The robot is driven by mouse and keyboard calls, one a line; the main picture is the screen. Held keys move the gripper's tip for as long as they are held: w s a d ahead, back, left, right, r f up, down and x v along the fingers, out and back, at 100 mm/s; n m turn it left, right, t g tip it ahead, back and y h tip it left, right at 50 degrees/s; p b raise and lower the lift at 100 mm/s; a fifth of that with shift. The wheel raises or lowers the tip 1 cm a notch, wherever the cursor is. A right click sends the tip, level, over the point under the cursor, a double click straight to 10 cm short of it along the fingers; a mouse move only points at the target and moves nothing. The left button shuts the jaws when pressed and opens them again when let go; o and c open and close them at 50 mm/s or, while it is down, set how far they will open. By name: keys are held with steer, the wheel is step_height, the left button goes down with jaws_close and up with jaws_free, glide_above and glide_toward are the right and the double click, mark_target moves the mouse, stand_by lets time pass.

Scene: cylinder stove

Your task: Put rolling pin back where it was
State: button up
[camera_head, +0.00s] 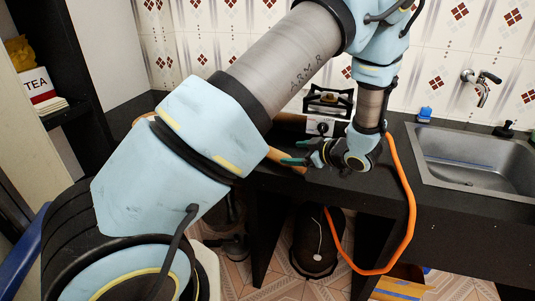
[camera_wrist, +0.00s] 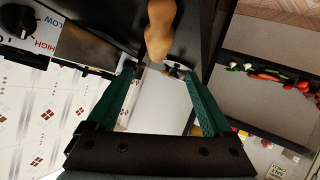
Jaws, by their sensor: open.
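The wooden rolling pin (camera_head: 290,163) lies on the dark counter near its front edge. My arm hides its left part in the head view. In the wrist view one end of the rolling pin (camera_wrist: 161,28) with its rounded handle shows at the top, just beyond the fingertips. My gripper (camera_head: 298,152) is open and empty beside the pin's right end. Its two green fingers are spread in the wrist view (camera_wrist: 153,70), with nothing between them; I cannot tell whether a fingertip touches the pin.
A stove (camera_head: 328,103) stands at the back of the counter, and its knob (camera_wrist: 15,20) shows in the wrist view. A metal sink (camera_head: 470,155) is at the right.

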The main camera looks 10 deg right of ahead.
steer(key=w+r+h, duration=0.1)
steer(key=w+a+r+m+h, duration=0.1)
steer(key=w, duration=0.1)
steer(key=w+a+r+h, duration=0.1)
steer(key=w, duration=0.1)
steer(key=shift+w+m+g, duration=0.2)
steer(key=shift+m+g, duration=0.1)
steer(key=shift+g, duration=0.1)
steer(key=s+a+r+m+g+h, duration=0.4)
steer(key=a+r+m+h, duration=0.15)
steer(key=a, duration=0.65)
steer(key=s+a+r+m+g+y, duration=0.2)
steer(key=s+a+m+g, duration=0.1)
steer(key=s+a, duration=1)
steer(key=shift+s+a+m+g, duration=0.2)
steer(key=shift+s+m+g, duration=0.25)
steer(key=shift+g, duration=0.35)
